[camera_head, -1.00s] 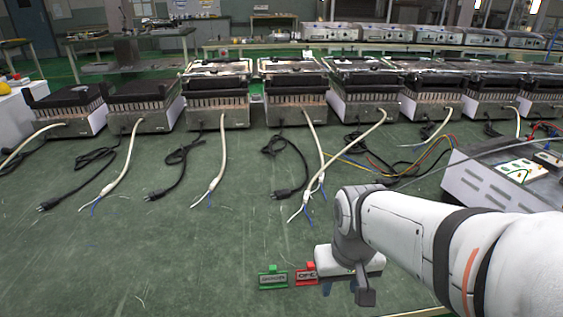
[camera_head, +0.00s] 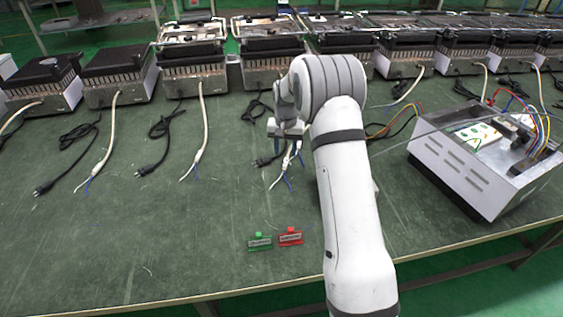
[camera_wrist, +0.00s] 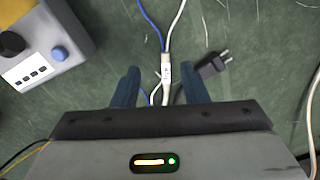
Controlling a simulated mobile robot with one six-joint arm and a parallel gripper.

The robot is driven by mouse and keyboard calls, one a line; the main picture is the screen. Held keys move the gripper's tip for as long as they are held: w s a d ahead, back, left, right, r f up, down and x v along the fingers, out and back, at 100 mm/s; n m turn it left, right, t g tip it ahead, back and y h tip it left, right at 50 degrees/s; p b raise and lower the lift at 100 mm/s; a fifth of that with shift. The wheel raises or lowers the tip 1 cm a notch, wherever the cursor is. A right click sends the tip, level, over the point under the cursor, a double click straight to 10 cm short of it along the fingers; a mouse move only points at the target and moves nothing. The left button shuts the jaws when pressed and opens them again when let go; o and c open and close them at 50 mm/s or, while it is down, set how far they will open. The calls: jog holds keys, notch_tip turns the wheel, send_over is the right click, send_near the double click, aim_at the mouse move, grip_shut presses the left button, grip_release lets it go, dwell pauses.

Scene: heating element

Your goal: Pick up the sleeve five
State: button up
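A small white sleeve with faint markings (camera_wrist: 165,75) sits on a cable with blue and white wire ends, in the middle of the wrist view. My gripper (camera_wrist: 160,82) is open, with one blue finger on each side of the sleeve and visible gaps between. I cannot tell its height above the sleeve. In the head view my gripper (camera_head: 287,133) is over the cable ends (camera_head: 286,177) in the middle of the table, and it partly hides them. No number is readable on the sleeve, and other sleeved cables (camera_head: 196,158) lie to the left.
A black plug (camera_wrist: 214,64) lies close to the right finger. A grey box with a black knob and blue button (camera_wrist: 48,45) is at upper left. Green and red labels (camera_head: 290,237) stand near the front edge. An open metal case (camera_head: 465,165) stands right. Heaters (camera_head: 270,65) line the back.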

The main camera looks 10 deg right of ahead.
send_over(284, 167)
jog(key=f, duration=0.5)
jog(key=shift+s+a+f+p, duration=0.1)
jog(key=shift+s+f+p, duration=0.15)
jog(key=shift+s+p, duration=0.1)
jog(key=f, duration=0.5)
jog(key=shift+w, duration=0.25)
jog(key=shift+c, duration=0.2)
grip_shut()
